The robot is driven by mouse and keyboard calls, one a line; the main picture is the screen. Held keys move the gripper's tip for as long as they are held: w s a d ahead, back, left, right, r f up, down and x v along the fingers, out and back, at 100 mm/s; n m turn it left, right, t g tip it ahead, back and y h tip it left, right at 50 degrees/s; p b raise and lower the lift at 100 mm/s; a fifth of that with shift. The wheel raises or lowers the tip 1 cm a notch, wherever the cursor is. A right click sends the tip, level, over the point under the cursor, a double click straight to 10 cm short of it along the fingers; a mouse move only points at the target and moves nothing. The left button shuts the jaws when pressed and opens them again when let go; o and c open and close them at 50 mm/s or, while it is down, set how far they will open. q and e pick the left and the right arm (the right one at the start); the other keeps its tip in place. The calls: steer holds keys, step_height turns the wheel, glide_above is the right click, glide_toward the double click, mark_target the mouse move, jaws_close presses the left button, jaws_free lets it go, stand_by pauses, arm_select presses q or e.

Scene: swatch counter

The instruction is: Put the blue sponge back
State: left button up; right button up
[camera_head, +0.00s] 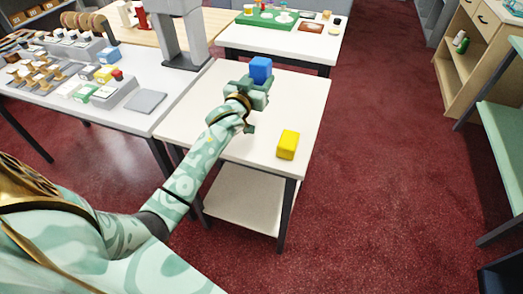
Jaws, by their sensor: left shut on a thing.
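The blue sponge (260,69) is a small blue block at the far end of my left gripper (258,84), over the far part of the white table (215,108). My left gripper is shut on it. The fingers hide its lower part, and I cannot tell whether it touches the tabletop. My left arm comes in from the lower left across the table. My right gripper is not in view.
A yellow block (288,144) stands near the table's right front corner. A grey counter (60,95) with several small items and a flat grey pad (145,102) is at left. Another white table (270,42) with a green tray (250,18) stands behind.

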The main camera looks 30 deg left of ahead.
arm_select(q)
steer(key=w+a+f+b, duration=0.1)
steer(key=w+a+f, duration=0.15)
steer(key=a, duration=0.25)
steer(key=y+b, duration=0.1)
steer(key=b, duration=0.4)
glide_above(255, 144)
steer(key=w+a, duration=0.1)
steer(key=shift+g, duration=0.3)
step_height(255, 144, down, 8)
steer(key=shift+w+r, duration=0.1)
steer(key=shift+r, duration=0.15)
steer(key=shift+s+d+f, duration=0.25)
steer(key=shift+s+f, duration=0.05)
steer(key=shift+s+d+f, duration=0.15)
steer(key=shift+f, duration=0.05)
steer(key=f+b, duration=0.1)
steer(key=f, duration=0.1)
steer(key=f+b, duration=0.2)
steer(key=shift+s+d, duration=0.2)
steer(key=shift+r, duration=0.25)
steer(key=shift+f, duration=0.1)
steer(key=o, duration=1.1)
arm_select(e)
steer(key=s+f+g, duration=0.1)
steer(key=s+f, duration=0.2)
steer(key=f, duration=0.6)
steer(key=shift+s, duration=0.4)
